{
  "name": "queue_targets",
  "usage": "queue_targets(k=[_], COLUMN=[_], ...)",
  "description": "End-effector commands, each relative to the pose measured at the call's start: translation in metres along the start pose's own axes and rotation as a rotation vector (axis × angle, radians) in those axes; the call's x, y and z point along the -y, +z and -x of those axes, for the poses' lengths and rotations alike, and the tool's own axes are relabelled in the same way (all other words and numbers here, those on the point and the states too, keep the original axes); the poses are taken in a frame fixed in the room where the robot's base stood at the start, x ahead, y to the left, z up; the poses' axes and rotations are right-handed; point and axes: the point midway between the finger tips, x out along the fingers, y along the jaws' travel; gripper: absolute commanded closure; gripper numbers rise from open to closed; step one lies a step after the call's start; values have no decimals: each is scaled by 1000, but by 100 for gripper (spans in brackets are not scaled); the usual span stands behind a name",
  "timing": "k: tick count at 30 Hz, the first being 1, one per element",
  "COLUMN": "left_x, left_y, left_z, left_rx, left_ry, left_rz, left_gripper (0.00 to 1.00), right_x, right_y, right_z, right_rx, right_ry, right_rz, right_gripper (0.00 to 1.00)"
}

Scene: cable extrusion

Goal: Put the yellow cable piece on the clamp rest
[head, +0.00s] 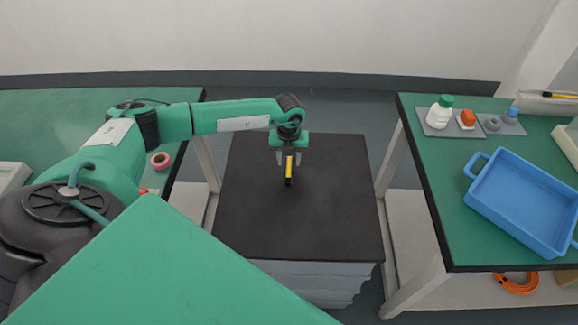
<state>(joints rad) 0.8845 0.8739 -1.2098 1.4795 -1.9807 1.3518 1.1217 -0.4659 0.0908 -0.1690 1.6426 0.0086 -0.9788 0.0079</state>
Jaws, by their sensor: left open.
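The yellow cable piece (289,166) is a short, narrow yellow strip with dark parts, seen over the middle of the black-topped stand (330,215). My left gripper (288,159) points down over the stand with its two fingers apart, one on each side of the yellow piece. It is open. I cannot tell whether a finger touches the piece, or whether the piece rests on something; a small dark part shows at its lower end. I cannot make out a separate clamp rest. My right gripper is not in view.
A green table (420,180) on the right holds a blue tray (520,205), a white bottle with a green cap (440,112) and small orange and blue items. A pink tape roll (160,160) lies on the left table. The black top around the gripper is clear.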

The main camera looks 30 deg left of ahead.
Motion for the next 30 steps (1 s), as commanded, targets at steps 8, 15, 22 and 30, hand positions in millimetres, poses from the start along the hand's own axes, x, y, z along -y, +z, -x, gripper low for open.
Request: queue_targets(k=[8,15,22,30], left_x=[0,0,0,0], left_y=[0,0,0,0], left_z=[-22,-22,-22,-19], left_rx=[0,0,0,1], left_ry=[-1,-1,-1,-2], left_rz=[0,0,0,0], left_gripper=[59,75,100,100], right_x=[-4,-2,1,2], right_y=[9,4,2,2], right_z=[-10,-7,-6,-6], right_rx=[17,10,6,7], right_ry=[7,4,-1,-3], right_rz=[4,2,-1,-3], right_gripper=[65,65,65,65])
